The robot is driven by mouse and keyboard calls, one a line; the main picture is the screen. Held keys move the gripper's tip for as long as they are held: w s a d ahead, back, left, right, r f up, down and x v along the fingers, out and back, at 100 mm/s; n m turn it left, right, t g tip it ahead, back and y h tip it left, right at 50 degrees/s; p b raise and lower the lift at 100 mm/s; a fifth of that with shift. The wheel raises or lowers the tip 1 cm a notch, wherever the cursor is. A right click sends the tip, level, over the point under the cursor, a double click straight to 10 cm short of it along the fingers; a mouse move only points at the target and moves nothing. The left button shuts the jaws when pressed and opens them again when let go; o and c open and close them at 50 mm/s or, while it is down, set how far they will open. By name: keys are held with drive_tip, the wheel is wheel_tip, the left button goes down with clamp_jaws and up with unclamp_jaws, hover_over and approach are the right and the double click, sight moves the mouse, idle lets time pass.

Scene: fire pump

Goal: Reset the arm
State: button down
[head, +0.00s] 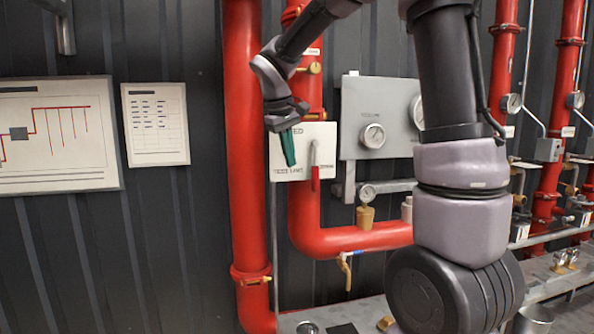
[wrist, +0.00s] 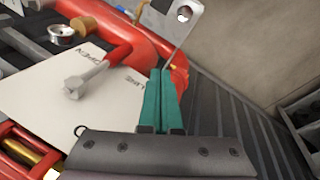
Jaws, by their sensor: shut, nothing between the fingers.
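My gripper (head: 290,158) is raised in front of the wall in the head view, with its green fingers pointing down. The fingers are together and empty; they also show closed in the wrist view (wrist: 160,90). It is just left of the lever with a red handle (head: 316,180), which hangs down on a white plate (head: 293,170) lettered "TEST LINE". In the wrist view the lever (wrist: 100,72) lies left of the fingers, apart from them in the picture. My gripper covers part of the plate in the head view.
A thick red pipe (head: 246,130) stands left of my gripper. A grey panel with dials (head: 372,110) is to the right. A gauge (head: 368,193) and a brass valve (head: 345,268) are below. Two posted sheets (head: 156,125) hang on the left wall.

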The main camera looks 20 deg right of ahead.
drive_tip(key=a+v, duration=0.1)
drive_tip(key=v, duration=0.3)
drive_tip(key=s+d+m+t+y, duration=0.2)
drive_tip(key=s+d+m, duration=0.2)
drive_tip(key=s, duration=0.6)
drive_tip(key=s+d+m+t+y, duration=0.2)
drive_tip(key=s+d+m, duration=0.2)
drive_tip(key=s, duration=0.6)
drive_tip(key=shift+d+r+m+t+y, duration=0.15)
drive_tip(key=shift+d+m+t+y, duration=0.1)
drive_tip(key=shift+m+t+y, duration=0.15)
